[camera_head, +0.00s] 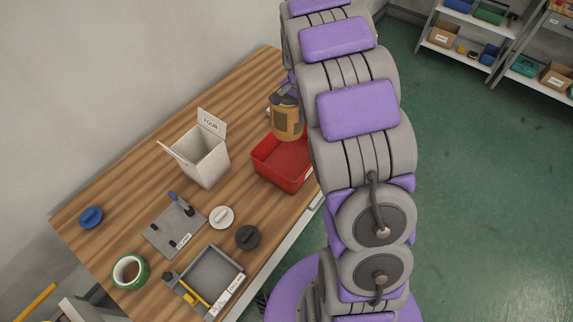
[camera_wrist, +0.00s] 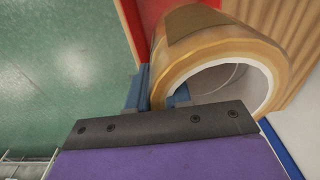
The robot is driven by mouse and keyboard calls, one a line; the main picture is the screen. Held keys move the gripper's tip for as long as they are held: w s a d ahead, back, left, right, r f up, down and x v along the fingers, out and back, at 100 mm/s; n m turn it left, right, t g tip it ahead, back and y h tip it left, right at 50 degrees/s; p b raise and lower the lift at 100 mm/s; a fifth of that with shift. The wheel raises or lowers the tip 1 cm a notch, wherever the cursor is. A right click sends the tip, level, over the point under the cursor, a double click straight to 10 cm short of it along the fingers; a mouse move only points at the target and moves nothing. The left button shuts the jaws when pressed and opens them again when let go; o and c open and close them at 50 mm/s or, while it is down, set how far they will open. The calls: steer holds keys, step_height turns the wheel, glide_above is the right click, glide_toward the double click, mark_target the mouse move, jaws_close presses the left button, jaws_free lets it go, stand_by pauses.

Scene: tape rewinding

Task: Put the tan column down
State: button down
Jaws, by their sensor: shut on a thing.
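The tan column (camera_head: 288,122) is a hollow tan cylinder, seen above the back part of the red bin (camera_head: 283,165). My gripper (camera_head: 285,97) is at its top, pointing down, and is shut on it. In the wrist view, the tan column (camera_wrist: 205,40) fills the upper right, and its open end and hollow inside face the camera. The blue-grey fingers there pinch its wall, one outside and one inside. The red bin (camera_wrist: 151,14) shows behind it. I cannot tell whether its lower end touches the bin.
On the wooden table (camera_head: 100,240) stand a white box marked FOUR (camera_head: 205,160), a grey plate with pegs (camera_head: 175,230), a grey tray (camera_head: 215,275), a green tape roll (camera_head: 118,275), and white (camera_head: 221,217), black (camera_head: 248,237) and blue (camera_head: 91,217) round pieces.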

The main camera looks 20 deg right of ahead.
step_height(320, 180, down, 20)
steer(key=d+b, duration=0.1)
steer(key=b, duration=0.6)
steer(key=c, duration=1.5)
jaws_free()
steer(key=o, duration=0.4)
steer(key=shift+d+f, duration=0.15)
steer(key=shift+d, duration=0.85)
steer(key=shift+o, duration=0.2)
steer(key=s+a+r+n+p, duration=0.1)
steer(key=s+a+r, duration=0.15)
steer(key=r, duration=0.65)
steer(key=s+a+r+n+p, duration=0.15)
steer(key=s+r, duration=0.25)
steer(key=r, duration=0.4)
steer(key=s+a+r+n, duration=0.2)
steer(key=s+a+n, duration=0.1)
steer(key=s, duration=0.7)
steer(key=s+a+r+n+g, duration=0.1)
steer(key=s+a+r+n, duration=0.2)
steer(key=s, duration=0.7)
steer(key=s+a+r+n+g, duration=0.1)
steer(key=s+a+r+n, duration=0.2)
steer(key=s, duration=0.8)
steer(key=shift+r+y, duration=0.15)
steer(key=shift+y, duration=0.15)
